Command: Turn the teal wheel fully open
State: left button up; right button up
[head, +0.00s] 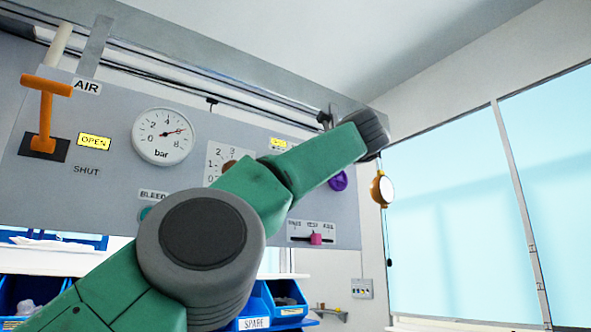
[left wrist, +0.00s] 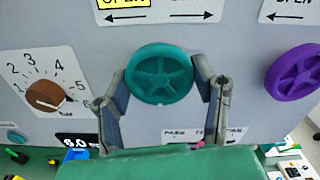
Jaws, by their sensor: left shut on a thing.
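The teal wheel (left wrist: 160,74) is a spoked handwheel on the grey panel, in the upper middle of the left wrist view. My left gripper (left wrist: 163,93) has one finger on each side of its rim and is shut on it. In the head view my green left arm crosses the panel and hides the wheel; the gripper fingers cannot be made out there. A label plate (left wrist: 160,12) above the wheel has arrows pointing left and right, with its left word lit yellow and partly cut off. My right gripper is not in view.
A purple wheel (left wrist: 294,72) is to the right and a brown rotary knob (left wrist: 45,97) to the left. The panel also holds a pressure gauge (head: 163,136), an orange lever (head: 45,112) and a pink slider (head: 316,239). Blue bins (head: 287,298) stand below.

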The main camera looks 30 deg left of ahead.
pick_arm(q)
jog(key=shift+r, duration=0.15)
dwell(0.3)
jog(key=o, duration=1.2)
jog(key=shift+w, duration=0.15)
jog(key=shift+w+a+f, duration=0.1)
jog(key=shift+w+f, duration=0.1)
jog(key=shift+w, duration=0.05)
jog(key=v, duration=1.2)
jog(key=shift+w+d, duration=0.1)
jog(key=shift+d, duration=0.15)
jog(key=shift+a+f, duration=0.1)
jog(key=shift+a, duration=0.2)
